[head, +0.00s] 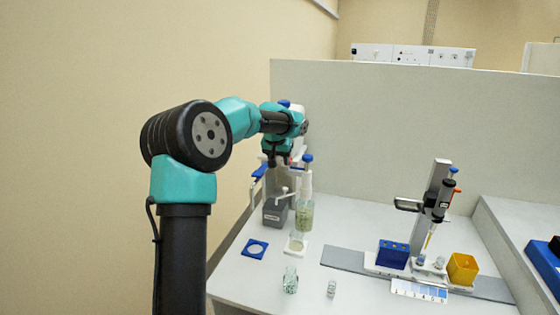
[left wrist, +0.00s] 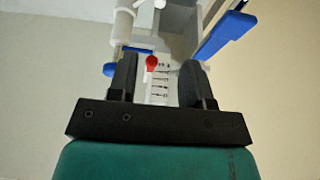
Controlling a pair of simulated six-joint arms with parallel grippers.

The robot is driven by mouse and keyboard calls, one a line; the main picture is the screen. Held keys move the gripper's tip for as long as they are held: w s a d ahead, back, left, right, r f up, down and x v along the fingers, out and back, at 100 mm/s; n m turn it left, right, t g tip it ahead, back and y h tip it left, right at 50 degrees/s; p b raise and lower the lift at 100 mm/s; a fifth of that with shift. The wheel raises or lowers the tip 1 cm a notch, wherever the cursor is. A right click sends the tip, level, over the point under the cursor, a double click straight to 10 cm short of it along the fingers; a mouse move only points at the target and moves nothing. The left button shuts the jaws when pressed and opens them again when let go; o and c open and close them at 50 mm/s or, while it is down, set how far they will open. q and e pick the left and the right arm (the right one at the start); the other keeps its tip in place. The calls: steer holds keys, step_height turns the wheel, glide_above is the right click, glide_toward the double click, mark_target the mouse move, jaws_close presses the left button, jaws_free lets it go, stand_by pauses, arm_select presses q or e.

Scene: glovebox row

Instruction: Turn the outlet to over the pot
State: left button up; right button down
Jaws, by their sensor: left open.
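A bottle-top dispenser with a blue top knob (head: 307,158) and white body stands on a glass bottle (head: 304,215). A blue bar with a pale bent end (head: 257,174), which looks like the outlet, sticks out to the left. It also shows as a blue bar (left wrist: 226,35) at the upper right in the left wrist view. A small clear pot (head: 296,240) stands in front of the bottle. My left gripper (left wrist: 158,76) is open, its fingers either side of a white scaled cylinder with a red pointer (left wrist: 152,62); contact cannot be told. My right gripper is not in view.
A grey box (head: 276,213) stands beside the bottle. A blue square mat (head: 255,248) and two glass vials (head: 290,280) (head: 331,289) are in front. A pipette stand (head: 437,190), blue rack (head: 393,254) and yellow box (head: 462,268) stand right. A partition rises behind.

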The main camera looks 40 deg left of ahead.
arm_select(q)
steer(key=shift+w+d+f, duration=0.1)
steer(key=shift+f, duration=0.05)
steer(key=shift+c, duration=0.6)
steer(key=w+d+f+g, duration=0.1)
steer(key=f, duration=0.1)
steer(key=w+d+f+m+g+y, duration=0.1)
steer(key=d, duration=0.1)
steer(key=w+d+f+g+y, duration=0.1)
steer(key=d+f, duration=0.1)
steer(key=shift+w+f+m, duration=0.15)
steer(key=shift+f+m, duration=0.15)
steer(key=shift+m, duration=0.1)
steer(key=c, duration=0.6)
steer(key=w+d+f+y, duration=0.1)
steer(key=d, duration=0.1)
steer(key=w+d+f+m+g+y, duration=0.1)
steer(key=d+y, duration=0.1)
steer(key=w+d+f+y, duration=0.1)
steer(key=w+d+y, duration=0.1)
steer(key=shift+w+d+m+g, duration=0.1)
steer(key=shift+d+m+g, duration=0.2)
steer(key=shift+m+g, duration=0.1)
jaws_close()
